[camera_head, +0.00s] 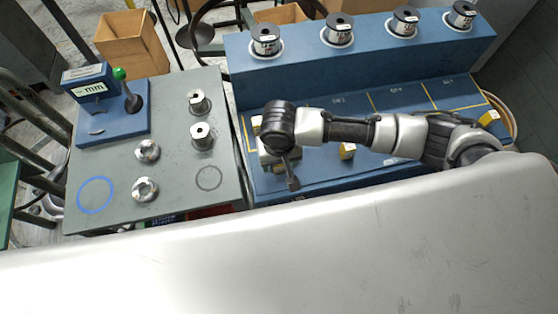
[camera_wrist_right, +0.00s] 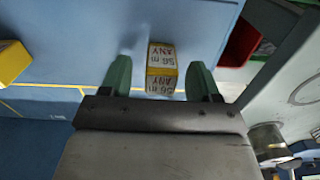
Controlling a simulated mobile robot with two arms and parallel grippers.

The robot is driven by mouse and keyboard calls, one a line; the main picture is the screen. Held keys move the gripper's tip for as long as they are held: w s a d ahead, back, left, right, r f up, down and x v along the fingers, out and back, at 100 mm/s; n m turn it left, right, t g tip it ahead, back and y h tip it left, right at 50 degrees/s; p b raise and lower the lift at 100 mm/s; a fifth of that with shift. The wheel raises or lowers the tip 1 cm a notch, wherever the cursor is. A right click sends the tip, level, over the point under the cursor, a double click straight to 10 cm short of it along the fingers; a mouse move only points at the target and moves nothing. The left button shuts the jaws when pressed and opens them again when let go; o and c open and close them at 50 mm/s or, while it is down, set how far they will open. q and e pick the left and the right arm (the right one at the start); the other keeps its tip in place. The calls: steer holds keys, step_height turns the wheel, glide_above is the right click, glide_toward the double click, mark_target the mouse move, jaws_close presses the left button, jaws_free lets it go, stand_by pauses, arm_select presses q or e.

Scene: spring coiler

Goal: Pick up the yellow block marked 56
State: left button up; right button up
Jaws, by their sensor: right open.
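In the right wrist view a small yellow block (camera_wrist_right: 162,70) with white label faces reading "56 m" and "ANY" lies on the blue surface. My right gripper (camera_wrist_right: 162,82) is open, with one green finger on each side of the block and narrow gaps visible. In the head view my right gripper (camera_head: 281,152) is over the left part of the blue bench (camera_head: 310,183) and hides most of what is beneath it. My left gripper is not in view.
Another yellow block (camera_head: 347,150) stands to the right on the bench, and one (camera_head: 489,118) lies farther right. Several spools, one here (camera_head: 265,40), stand on the raised back ledge. A grey table (camera_head: 115,185) with metal parts and a gauge (camera_head: 105,100) is left.

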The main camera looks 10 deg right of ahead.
steer(key=shift+f, duration=0.4)
steer(key=shift+c, duration=0.3)
steer(key=c, duration=0.9)
steer(key=shift+c, duration=0.2)
